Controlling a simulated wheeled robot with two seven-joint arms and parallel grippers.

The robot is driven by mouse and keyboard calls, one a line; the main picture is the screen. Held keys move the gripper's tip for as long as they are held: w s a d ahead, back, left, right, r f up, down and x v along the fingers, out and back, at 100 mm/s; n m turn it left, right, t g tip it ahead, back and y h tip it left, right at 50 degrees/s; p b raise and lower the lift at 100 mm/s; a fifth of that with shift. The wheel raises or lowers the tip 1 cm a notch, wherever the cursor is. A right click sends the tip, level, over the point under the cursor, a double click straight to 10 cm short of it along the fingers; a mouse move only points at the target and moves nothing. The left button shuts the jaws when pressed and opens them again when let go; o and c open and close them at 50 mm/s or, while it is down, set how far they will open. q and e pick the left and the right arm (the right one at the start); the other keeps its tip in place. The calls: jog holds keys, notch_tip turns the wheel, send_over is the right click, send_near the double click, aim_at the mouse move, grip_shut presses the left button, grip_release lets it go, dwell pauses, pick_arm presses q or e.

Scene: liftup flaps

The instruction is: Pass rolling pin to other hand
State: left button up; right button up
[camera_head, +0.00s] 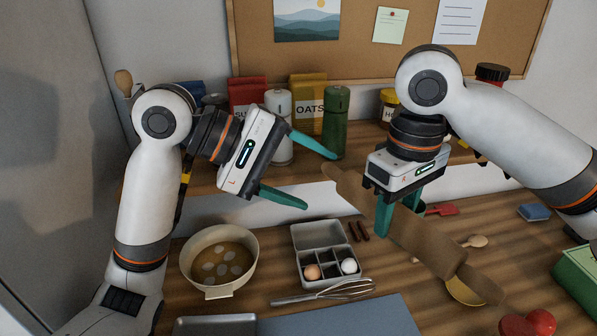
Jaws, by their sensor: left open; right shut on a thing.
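The brown wooden rolling pin (428,241) hangs above the table on the right, slanting from upper left to lower right. My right gripper (392,212) is shut on its barrel, with one teal finger in front of the pin. One handle (345,188) points up and left toward my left gripper; the other handle is at lower right. My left gripper (318,178) is open and empty, its two teal fingers pointing right. The near handle end lies just right of these fingertips in the picture; I cannot tell the gap in depth.
Below are a pot (219,262), an egg box (325,255) with two eggs, a whisk (325,292) and a grey-blue mat (345,318). A shelf behind holds a sugar bag, an oats bag (308,104) and a green mill (336,122). A red heart-shaped thing (528,323) is at front right.

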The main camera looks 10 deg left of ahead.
aim_at(357, 198)
pick_arm(q)
jog(key=x, duration=1.1)
jog(key=shift+w+d+f, duration=0.1)
jog(key=shift+d, duration=0.1)
jog(key=shift+c, duration=0.3)
jog(key=c, duration=1.2)
pick_arm(e)
jog(key=shift+w, duration=0.1)
pick_arm(q)
jog(key=shift+c, duration=0.2)
pick_arm(e)
jog(key=o, duration=1.3)
jog(key=shift+r, duration=0.15)
